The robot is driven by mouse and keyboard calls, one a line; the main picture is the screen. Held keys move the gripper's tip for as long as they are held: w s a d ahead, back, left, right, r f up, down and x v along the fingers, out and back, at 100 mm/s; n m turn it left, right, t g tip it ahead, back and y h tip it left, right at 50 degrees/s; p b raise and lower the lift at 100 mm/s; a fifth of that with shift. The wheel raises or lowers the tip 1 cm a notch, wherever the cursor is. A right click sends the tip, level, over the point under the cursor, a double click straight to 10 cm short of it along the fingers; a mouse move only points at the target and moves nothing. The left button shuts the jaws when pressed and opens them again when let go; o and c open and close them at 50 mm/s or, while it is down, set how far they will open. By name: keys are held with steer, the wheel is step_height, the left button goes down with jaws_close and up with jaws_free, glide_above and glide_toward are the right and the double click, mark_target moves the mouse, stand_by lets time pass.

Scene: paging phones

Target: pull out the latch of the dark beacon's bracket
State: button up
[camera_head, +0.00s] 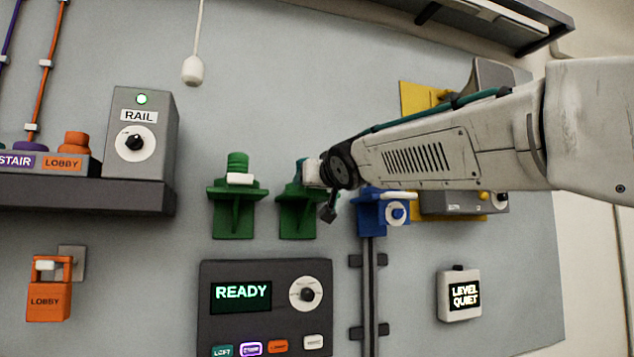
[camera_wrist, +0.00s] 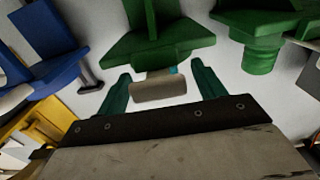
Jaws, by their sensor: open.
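In the wrist view the middle green bracket (camera_wrist: 158,40) has a pale grey-beige latch block (camera_wrist: 158,88) at its front. My gripper (camera_wrist: 161,70) is open, with one teal finger on each side of that block and gaps visible on both sides. A small teal patch shows beside the block; I cannot tell what it belongs to. In the head view my gripper (camera_head: 312,174) is at this bracket (camera_head: 297,215) and hides most of its top. The left green bracket (camera_head: 233,212) carries a green beacon (camera_head: 238,160) and a white latch (camera_head: 240,180). I cannot tell whether it is lit.
A blue bracket (camera_head: 385,212) stands close on the right, with a yellow one (camera_head: 415,98) behind my arm. A pull cord (camera_head: 193,70) hangs above left. The RAIL box (camera_head: 140,135) stands on a shelf.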

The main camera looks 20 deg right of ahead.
steer(key=c, duration=1.4)
steer(key=shift+s+r, duration=0.1)
steer(key=shift+s, duration=1)
steer(key=o, duration=1.4)
steer(key=shift+s, duration=0.1)
